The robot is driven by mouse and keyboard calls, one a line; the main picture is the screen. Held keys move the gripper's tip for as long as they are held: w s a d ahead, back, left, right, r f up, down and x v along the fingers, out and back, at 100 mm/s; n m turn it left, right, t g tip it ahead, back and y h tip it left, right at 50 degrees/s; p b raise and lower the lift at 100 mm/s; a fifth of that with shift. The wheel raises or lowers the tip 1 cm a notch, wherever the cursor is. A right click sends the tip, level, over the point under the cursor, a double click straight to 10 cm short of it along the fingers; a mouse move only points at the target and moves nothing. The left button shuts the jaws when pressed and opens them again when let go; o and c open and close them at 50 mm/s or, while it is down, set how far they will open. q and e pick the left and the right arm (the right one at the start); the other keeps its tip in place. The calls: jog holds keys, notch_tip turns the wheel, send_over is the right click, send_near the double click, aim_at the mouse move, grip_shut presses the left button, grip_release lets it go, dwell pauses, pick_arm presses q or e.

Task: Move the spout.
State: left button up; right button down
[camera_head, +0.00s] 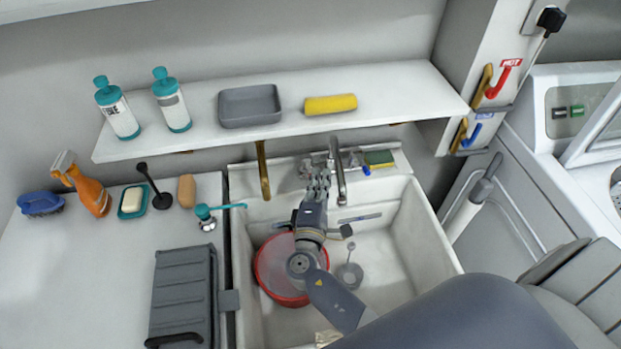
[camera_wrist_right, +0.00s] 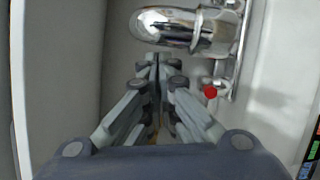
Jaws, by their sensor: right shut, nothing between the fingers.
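The chrome spout (camera_head: 337,168) rises at the back of the white sink, just to the right of my right gripper's fingers. It also shows in the right wrist view (camera_wrist_right: 180,27), lying across the top beyond the fingertips. My right gripper (camera_head: 319,166) reaches over the sink toward the back wall. In the right wrist view its fingers (camera_wrist_right: 156,65) are together with nothing between them. Whether a finger touches the spout I cannot tell. A chrome tap body with a red-marked handle (camera_wrist_right: 210,92) is right of the fingers. My left gripper is not in view.
The white sink (camera_head: 425,225) holds a red basin (camera_head: 268,263). A yellow-green sponge (camera_head: 378,158) lies on its back ledge. A shelf (camera_head: 400,92) with bottles, a grey tray (camera_head: 249,106) and a yellow roll (camera_head: 330,104) overhangs behind. A grey rack (camera_head: 182,290) is on the left counter.

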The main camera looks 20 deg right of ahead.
jog(key=shift+d, duration=0.15)
jog(key=shift+s+d+n+t+y, duration=0.7)
jog(key=shift+d+y, duration=0.2)
jog(key=shift+y, duration=0.2)
jog(key=shift+w, duration=0.1)
